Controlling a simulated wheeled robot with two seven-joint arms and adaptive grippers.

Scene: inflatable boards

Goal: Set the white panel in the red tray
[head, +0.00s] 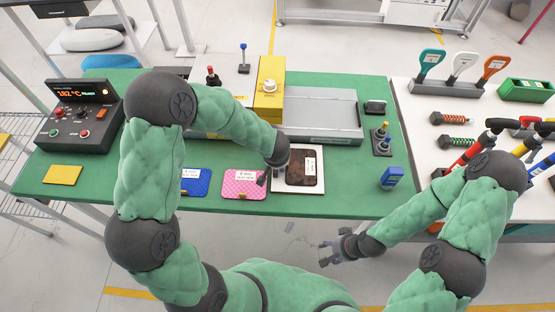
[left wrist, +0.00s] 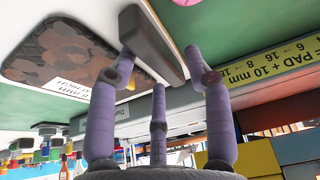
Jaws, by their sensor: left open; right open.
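A white panel (head: 300,188) lies on the green bench top at the front, right of centre. A dark brown mottled pad (head: 306,168) with a white label lies over it, so mostly the panel's border shows. The mottled pad also shows in the left wrist view (left wrist: 65,55). My left gripper (head: 268,176) is open at the panel's left edge. In the left wrist view a dark grey block (left wrist: 150,45) lies between its fingers; I cannot tell whether they touch it. My right gripper (head: 326,254) is open and empty in front of the bench. I cannot make out a red tray.
A pink pad (head: 243,184) and a blue pad (head: 196,181) lie left of the panel. A grey metal plate (head: 330,117) and a yellow box (head: 269,97) stand behind it. The green top (head: 350,180) between is clear.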

